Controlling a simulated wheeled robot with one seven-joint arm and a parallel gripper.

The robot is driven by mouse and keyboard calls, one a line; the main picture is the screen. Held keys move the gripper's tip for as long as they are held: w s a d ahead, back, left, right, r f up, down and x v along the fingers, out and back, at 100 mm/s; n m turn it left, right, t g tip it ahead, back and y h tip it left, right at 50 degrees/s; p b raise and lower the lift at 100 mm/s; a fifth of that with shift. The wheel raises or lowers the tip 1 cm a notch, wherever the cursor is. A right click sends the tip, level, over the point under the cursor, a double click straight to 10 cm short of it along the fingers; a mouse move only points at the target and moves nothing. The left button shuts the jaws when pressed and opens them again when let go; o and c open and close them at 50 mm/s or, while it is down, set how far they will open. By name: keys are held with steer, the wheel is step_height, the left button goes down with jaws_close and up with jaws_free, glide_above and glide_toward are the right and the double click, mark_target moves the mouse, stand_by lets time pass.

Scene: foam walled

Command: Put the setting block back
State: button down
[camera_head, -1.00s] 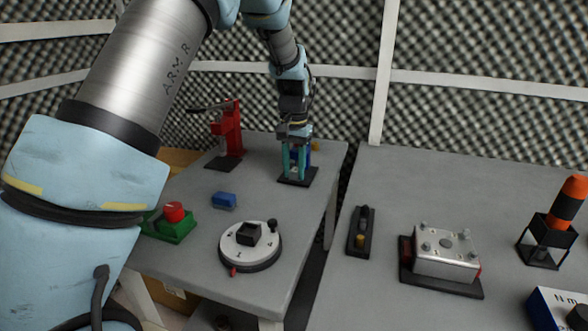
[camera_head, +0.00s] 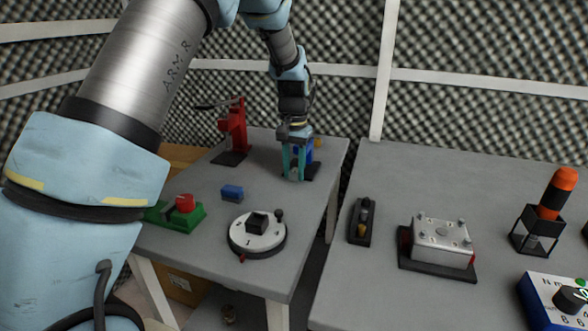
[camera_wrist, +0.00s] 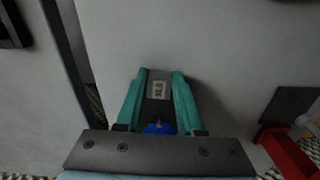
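My gripper (camera_head: 294,174) is at the back right of the left table, its teal fingers pointing down. It is just in front of a blue stand (camera_head: 309,151) on a black base (camera_head: 313,170). In the wrist view, a small dark block with a pale marked face, which I take for the setting block (camera_wrist: 159,89), sits between the fingertips. The gripper appears shut on it. Something blue shows between the fingers nearer the palm; I cannot tell what. The fingers hide most of the block in the head view.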

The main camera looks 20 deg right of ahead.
mark_target(294, 172)
steer(key=shift+c, duration=2.2)
jaws_free()
step_height(294, 172, up, 11)
steer(key=b, duration=0.1)
steer(key=shift+f, duration=0.1)
steer(key=s+a+n+p, duration=0.1)
steer(key=a+n, duration=0.1)
steer(key=a, duration=0.7)
steer(key=s+a+f+n+p, duration=0.1)
steer(key=a+n, duration=0.1)
steer(key=a, duration=0.7)
steer(key=a+n+t+p, duration=0.1)
steer(key=a+n, duration=0.1)
steer(key=a, duration=0.7)
steer(key=shift+s+a+f, duration=0.15)
steer(key=shift+s+f, duration=0.15)
steer(key=shift+s, duration=0.1)
steer(key=s+a+f+n+p, duration=0.1)
steer(key=s+a+f+n, duration=0.1)
steer(key=s+a, duration=0.5)
steer(key=shift+s+a+t, duration=0.3)
steer(key=shift+s+a, duration=0.1)
steer(key=shift+a, duration=0.5)
